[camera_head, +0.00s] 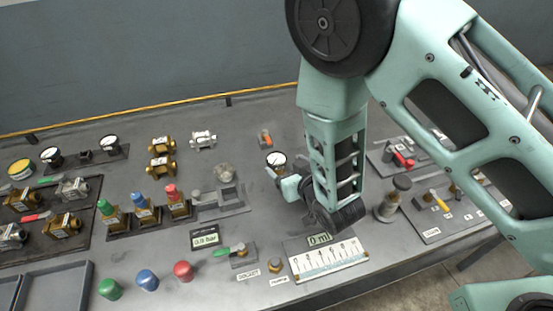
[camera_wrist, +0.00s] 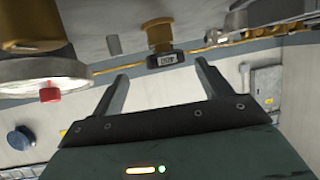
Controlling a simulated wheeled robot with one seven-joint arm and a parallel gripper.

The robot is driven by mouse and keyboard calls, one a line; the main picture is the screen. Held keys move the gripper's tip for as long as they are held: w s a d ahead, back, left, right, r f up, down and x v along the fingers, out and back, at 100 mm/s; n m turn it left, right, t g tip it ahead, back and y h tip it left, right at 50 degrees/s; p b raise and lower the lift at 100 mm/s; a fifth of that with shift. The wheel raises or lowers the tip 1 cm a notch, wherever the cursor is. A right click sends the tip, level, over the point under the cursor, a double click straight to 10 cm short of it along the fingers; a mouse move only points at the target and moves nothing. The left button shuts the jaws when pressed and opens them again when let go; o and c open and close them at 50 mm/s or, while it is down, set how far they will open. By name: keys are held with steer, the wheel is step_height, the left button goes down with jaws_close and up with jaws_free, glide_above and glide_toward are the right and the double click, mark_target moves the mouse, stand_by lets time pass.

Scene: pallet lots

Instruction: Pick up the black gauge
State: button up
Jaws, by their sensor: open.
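Gauges with white dials and black bodies stand on the grey bench: one (camera_head: 276,160) at mid-bench by my gripper, and two at the back left, a left one (camera_head: 52,156) and a right one (camera_head: 109,142). I cannot tell which is the black gauge of the task. My gripper (camera_head: 277,178) is low over the bench beside the mid-bench gauge, partly hidden by my wrist. In the wrist view, my open gripper (camera_wrist: 160,70) has nothing between its fingers. A black block with a pale label (camera_wrist: 167,59) on a brass fitting shows beyond the fingertips.
Red (camera_head: 171,192), blue (camera_head: 146,207) and green (camera_head: 110,214) topped brass fittings stand left of my gripper. A numbered scale board (camera_head: 328,260) lies in front, and a grey tray (camera_head: 57,287) at front left. In the wrist view, a large pale round part (camera_wrist: 45,72) is close at left.

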mark_target(279, 162)
steer(key=p+x, duration=0.1)
steer(key=x, duration=0.1)
steer(key=p+x, duration=0.1)
steer(key=x, duration=0.2)
steer(key=shift+s+a+r, duration=0.1)
steer(key=shift+a+r, duration=0.05)
steer(key=shift+a, duration=0.25)
steer(key=shift+w+a+f, duration=0.2)
steer(key=shift+w+f, duration=0.05)
steer(key=shift+w, duration=0.2)
steer(key=c, duration=1.1)
